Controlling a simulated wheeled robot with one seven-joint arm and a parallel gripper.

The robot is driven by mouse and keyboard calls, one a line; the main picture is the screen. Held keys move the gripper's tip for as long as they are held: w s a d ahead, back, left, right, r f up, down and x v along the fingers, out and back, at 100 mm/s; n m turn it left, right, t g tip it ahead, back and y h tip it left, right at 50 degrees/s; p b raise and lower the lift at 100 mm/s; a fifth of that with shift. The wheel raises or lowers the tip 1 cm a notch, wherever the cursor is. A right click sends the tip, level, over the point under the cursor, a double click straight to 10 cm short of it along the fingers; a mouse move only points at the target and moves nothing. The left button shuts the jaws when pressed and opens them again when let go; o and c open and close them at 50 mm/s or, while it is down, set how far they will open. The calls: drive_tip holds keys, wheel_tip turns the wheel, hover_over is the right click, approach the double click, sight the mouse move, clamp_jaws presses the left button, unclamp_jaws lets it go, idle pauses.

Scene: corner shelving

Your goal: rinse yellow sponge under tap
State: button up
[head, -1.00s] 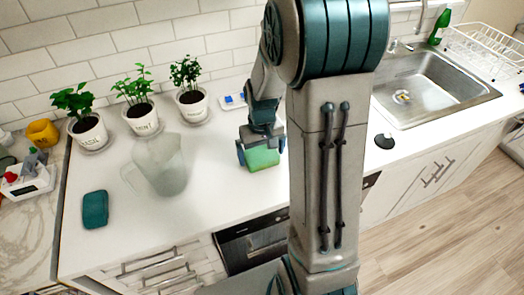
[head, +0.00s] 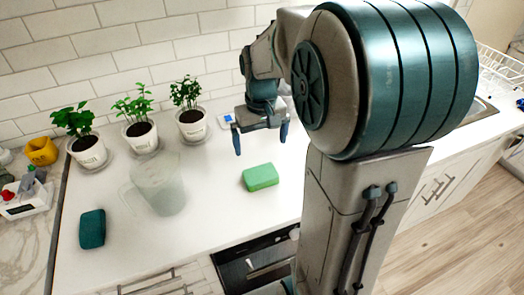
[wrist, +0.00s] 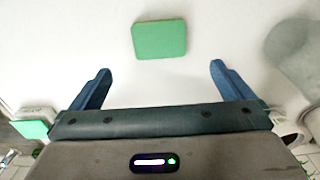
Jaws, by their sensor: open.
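A green sponge-like block (head: 261,177) lies flat on the white counter; it also shows in the wrist view (wrist: 160,39). My gripper (head: 260,146) is open and empty above and behind the block, apart from it. Its two blue fingers are spread in the wrist view (wrist: 160,72), with the block beyond their tips. A dark teal block (head: 92,228) lies at the counter's left. A yellow object (head: 41,152) stands at the far left; I cannot tell that it is a sponge. My arm hides the tap and most of the sink (head: 485,109).
A translucent pitcher (head: 163,190) stands left of the green block. Several potted plants (head: 140,133) line the tiled wall. A small blue-and-white item (head: 228,119) lies behind my gripper. A white dish rack (head: 498,67) is at the far right. The counter around the block is clear.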

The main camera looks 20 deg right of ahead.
drive_tip(key=s+a+r+t, duration=0.1)
drive_tip(key=s+a, duration=0.1)
drive_tip(key=s, duration=0.5)
drive_tip(key=s+a+r+t, duration=0.1)
drive_tip(key=s+a+t, duration=0.1)
drive_tip(key=s, duration=0.5)
drive_tip(key=shift+s+a, duration=0.4)
drive_tip(key=shift+a, duration=0.25)
